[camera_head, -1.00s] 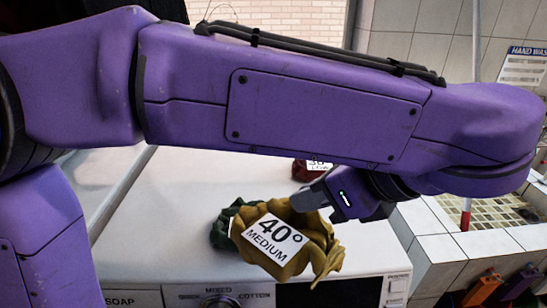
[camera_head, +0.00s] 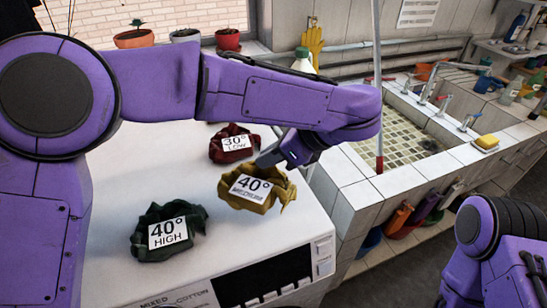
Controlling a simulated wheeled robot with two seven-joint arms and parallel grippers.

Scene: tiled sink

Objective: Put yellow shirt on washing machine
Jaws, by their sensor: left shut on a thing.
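The yellow shirt (camera_head: 268,202) is a crumpled bundle with a white "40°" label, at the right side of the white washing machine top (camera_head: 110,262). My left gripper (camera_head: 268,160) is at the shirt's upper edge, shut on it; the fingertips are partly hidden. I cannot tell whether the shirt touches the machine top. My right arm shows at the lower right, but its gripper is out of view.
A green "40° HIGH" bundle (camera_head: 160,240) and a red "30° LOW" bundle (camera_head: 228,148) lie on the machine. A tiled sink (camera_head: 400,180) with a red-and-white pole (camera_head: 378,90) stands to the right. Potted plants line the back sill.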

